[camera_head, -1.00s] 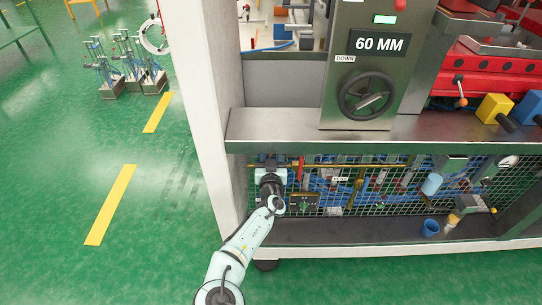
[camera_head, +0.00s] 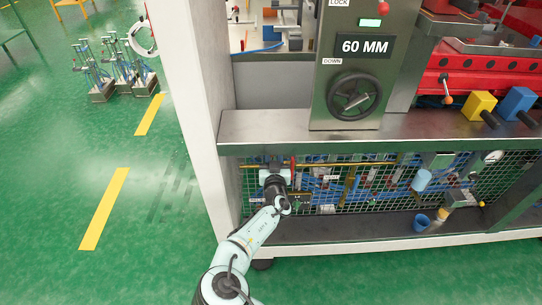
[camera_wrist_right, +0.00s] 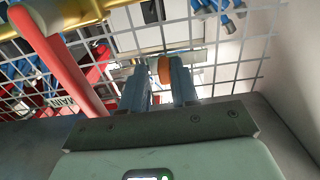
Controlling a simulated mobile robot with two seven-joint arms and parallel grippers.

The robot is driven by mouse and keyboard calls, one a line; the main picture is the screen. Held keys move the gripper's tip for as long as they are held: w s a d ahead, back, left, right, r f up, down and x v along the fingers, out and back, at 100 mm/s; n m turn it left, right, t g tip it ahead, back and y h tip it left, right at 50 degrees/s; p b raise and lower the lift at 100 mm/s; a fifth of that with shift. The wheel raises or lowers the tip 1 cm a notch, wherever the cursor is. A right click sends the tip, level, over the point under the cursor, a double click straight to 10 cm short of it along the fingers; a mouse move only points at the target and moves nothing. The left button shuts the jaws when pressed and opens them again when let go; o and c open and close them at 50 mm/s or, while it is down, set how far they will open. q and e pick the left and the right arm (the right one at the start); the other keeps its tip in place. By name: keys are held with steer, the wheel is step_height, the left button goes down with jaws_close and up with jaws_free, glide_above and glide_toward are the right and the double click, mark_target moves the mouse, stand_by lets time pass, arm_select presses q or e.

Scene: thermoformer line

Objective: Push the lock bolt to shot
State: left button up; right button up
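My right gripper (camera_wrist_right: 160,88) is at the green wire mesh under the machine's ledge, and its arm also shows in the head view (camera_head: 274,172). Its two blue-grey fingers stand apart. A round orange knob (camera_wrist_right: 164,70) shows between the fingertips, nearer the right finger. It lies in front of a metal bar, and I cannot tell whether it touches a finger. I take the knob and bar for the lock bolt, but the bolt's travel is not clear. In the head view my gripper hides this spot. My left gripper is not in view.
A red handle (camera_wrist_right: 62,65) stands close beside the gripper, on the left in the wrist view. The steel ledge (camera_head: 290,128) overhangs the mesh. A white post (camera_head: 200,110) stands to the left.

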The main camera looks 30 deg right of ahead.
steer(key=shift+o, duration=0.3)
arm_select(q)
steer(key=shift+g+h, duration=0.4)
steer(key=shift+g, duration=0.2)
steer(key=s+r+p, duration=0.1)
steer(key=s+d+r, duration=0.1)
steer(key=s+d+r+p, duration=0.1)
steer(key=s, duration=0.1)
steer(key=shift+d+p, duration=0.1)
steer(key=shift+p, duration=0.25)
arm_select(e)
steer(key=v, duration=1.3)
steer(key=shift+s, duration=0.2)
